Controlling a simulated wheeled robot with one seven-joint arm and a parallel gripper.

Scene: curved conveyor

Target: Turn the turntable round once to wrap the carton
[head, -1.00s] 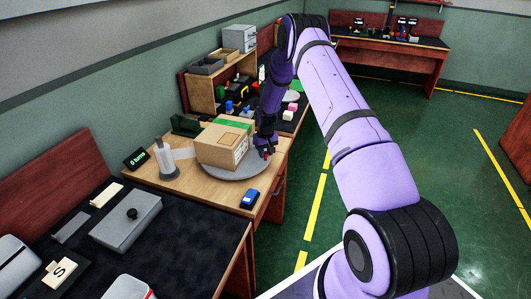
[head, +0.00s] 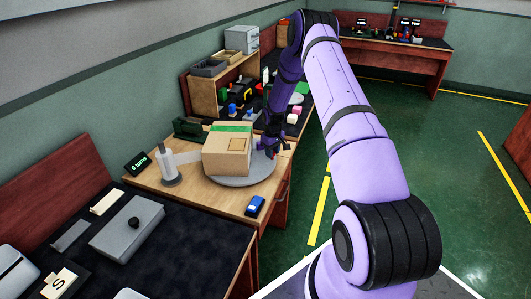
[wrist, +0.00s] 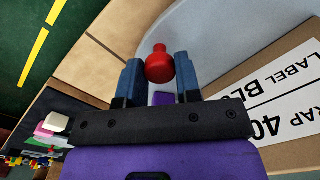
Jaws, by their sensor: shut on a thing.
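The brown carton (head: 226,160) with a green strip on top stands on the round grey turntable (head: 248,181), on the wooden bench. A pale band of film runs from the carton's left side to the upright film roll (head: 168,163). My gripper (head: 268,148) is low at the turntable's right rim, beside the carton. In the wrist view its blue fingers (wrist: 156,80) are shut on a red knob (wrist: 159,65) standing on the grey turntable. The carton's printed white label (wrist: 270,105) shows at the right there. A small display (head: 137,163) reads "0 turns".
A blue handheld device (head: 254,206) lies near the bench's front edge. A green machine (head: 188,127) stands behind the carton. A shelf with grey trays (head: 209,67) and a cluttered dark bench lie beyond. Floor to the right is clear.

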